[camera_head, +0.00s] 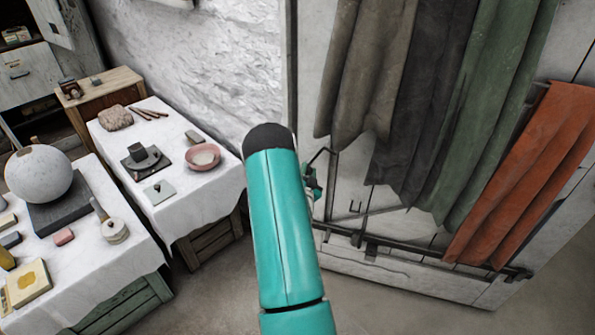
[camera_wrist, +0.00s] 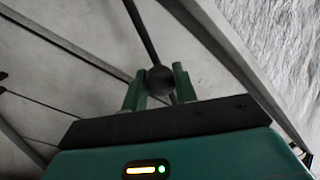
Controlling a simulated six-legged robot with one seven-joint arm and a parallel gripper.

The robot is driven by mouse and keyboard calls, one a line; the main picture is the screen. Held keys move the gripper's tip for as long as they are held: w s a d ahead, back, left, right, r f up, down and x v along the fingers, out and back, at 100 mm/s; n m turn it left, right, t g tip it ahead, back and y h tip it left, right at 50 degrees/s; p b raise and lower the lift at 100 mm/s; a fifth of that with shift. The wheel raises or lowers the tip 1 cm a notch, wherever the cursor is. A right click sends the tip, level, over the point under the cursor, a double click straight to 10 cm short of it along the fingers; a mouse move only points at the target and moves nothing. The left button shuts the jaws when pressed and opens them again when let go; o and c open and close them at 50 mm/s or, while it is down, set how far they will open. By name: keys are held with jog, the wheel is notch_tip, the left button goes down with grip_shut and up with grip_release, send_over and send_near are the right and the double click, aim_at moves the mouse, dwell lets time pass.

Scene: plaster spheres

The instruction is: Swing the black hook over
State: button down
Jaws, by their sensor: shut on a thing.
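The black hook (camera_head: 322,151) is a thin dark bent rod by the pale panel, just right of my teal arm in the head view. My gripper (camera_head: 312,182) is at its lower end, partly hidden behind my arm. In the wrist view, the two green fingers of my gripper (camera_wrist: 159,86) are shut on the hook's dark rounded end. The hook's rod (camera_wrist: 141,32) runs up and left from there. The hook's far end is out of the wrist view, and in the head view my arm hides part of the grip.
Grey, green and orange cloths (camera_head: 530,165) hang on the panel at the right. A dark rail (camera_head: 430,258) runs low along it. At the left, white-covered tables (camera_head: 185,190) hold a plaster sphere (camera_head: 38,172), a pink bowl (camera_head: 203,157) and small items. The floor between is bare.

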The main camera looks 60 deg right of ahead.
jog(key=s+d+f+m, duration=0.1)
jog(key=s+f+m, duration=0.3)
jog(key=f+m, duration=0.2)
jog(key=s+d+f+m+g+h, duration=0.1)
jog(key=s+f+m, duration=0.4)
jog(key=f, duration=0.6)
jog(key=shift+d+m, duration=0.7)
jog(key=shift+m, duration=0.4)
jog(key=shift+f, duration=0.15)
jog(key=c, duration=1.1)
grip_release()
jog(key=shift+f, duration=0.15)
jog(key=v, duration=1.4)
jog(key=shift+g, duration=0.4)
jog(key=shift+w, duration=0.15)
